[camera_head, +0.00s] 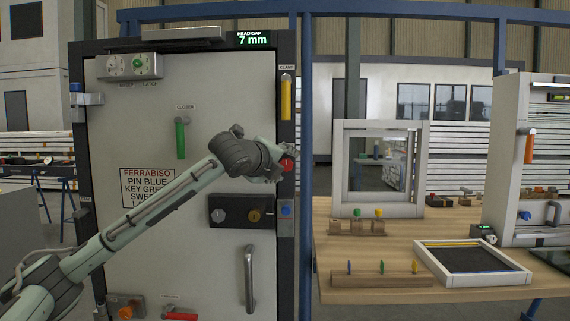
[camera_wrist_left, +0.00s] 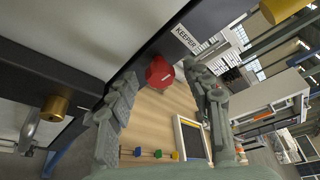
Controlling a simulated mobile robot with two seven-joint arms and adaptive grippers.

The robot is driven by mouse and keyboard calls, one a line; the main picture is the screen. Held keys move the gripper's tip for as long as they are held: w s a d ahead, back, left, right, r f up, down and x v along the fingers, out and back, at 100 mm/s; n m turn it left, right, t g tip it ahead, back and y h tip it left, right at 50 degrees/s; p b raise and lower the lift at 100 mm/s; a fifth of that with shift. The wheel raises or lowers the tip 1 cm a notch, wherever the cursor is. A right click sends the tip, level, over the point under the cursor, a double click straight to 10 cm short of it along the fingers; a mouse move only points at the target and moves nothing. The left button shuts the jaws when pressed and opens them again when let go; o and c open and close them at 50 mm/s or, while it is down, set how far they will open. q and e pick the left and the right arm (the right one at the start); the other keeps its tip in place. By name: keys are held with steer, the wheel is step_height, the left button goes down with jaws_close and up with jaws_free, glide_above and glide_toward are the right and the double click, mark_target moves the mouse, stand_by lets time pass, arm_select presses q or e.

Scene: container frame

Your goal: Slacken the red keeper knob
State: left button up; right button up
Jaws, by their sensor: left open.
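The red keeper knob (camera_head: 287,164) sits on the right edge of the door frame, under the yellow clamp handle. In the left wrist view the red knob (camera_wrist_left: 160,72) shows beside a white KEEPER label (camera_wrist_left: 185,36). My left gripper (camera_head: 280,163) reaches the knob from the left and hides part of it. In the left wrist view the left gripper (camera_wrist_left: 162,80) is open, with one finger on each side of the knob and visible gaps to both. How far the fingertips reach past the knob is unclear. My right gripper is not in view.
The grey door (camera_head: 220,95) carries a green handle (camera_head: 181,137), a black lock box (camera_head: 240,211) and a grey pull handle (camera_head: 249,278). A yellow clamp handle (camera_head: 286,97) is above the knob. A wooden table (camera_head: 385,255) with frames and pegs stands at right.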

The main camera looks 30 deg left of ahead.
arm_select(q)
steer(key=shift+w, duration=0.25)
jaws_close()
steer(key=shift+f, duration=0.1)
